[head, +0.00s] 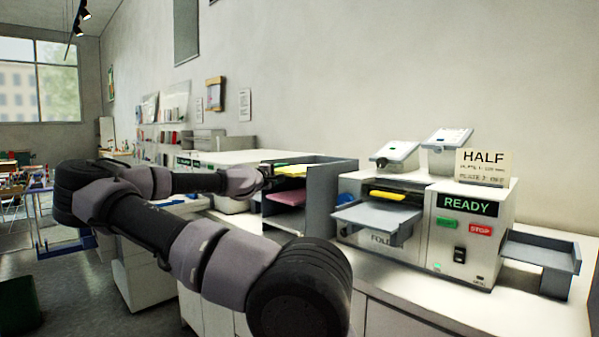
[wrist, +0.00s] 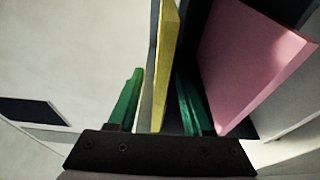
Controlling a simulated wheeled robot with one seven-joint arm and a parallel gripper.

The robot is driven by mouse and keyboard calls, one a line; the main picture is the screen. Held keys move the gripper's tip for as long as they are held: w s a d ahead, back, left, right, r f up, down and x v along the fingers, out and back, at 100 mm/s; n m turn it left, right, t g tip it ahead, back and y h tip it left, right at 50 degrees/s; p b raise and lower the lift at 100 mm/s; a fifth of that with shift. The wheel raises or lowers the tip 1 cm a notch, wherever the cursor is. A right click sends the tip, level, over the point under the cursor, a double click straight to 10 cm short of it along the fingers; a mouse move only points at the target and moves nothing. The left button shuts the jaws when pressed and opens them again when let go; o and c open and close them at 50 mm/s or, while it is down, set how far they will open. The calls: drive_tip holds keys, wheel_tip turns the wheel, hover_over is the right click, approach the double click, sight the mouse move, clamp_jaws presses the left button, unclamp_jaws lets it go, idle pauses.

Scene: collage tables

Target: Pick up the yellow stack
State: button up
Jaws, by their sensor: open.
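The yellow stack (head: 292,170) lies on the upper level of a grey open-fronted shelf unit (head: 335,190) in the head view. In the wrist view the yellow stack (wrist: 166,62) appears edge-on as a thin slab. My gripper (wrist: 159,82) is open, with one green finger on each side of the yellow stack. A gap shows beside the stack's left face; contact on the right side cannot be told. In the head view my gripper (head: 266,172) is at the shelf's open side, its fingers small and partly hidden.
A pink stack (head: 287,193) lies on the level below the yellow one; it also shows in the wrist view (wrist: 250,65), right of the fingers. A folding machine (head: 470,240) with a READY display stands right of the shelf, its grey tray (head: 372,217) sticking out.

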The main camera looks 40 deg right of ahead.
drive_tip(key=shift+d, duration=0.1)
drive_tip(key=shift+c, duration=0.3)
clamp_jaws()
idle(1.1)
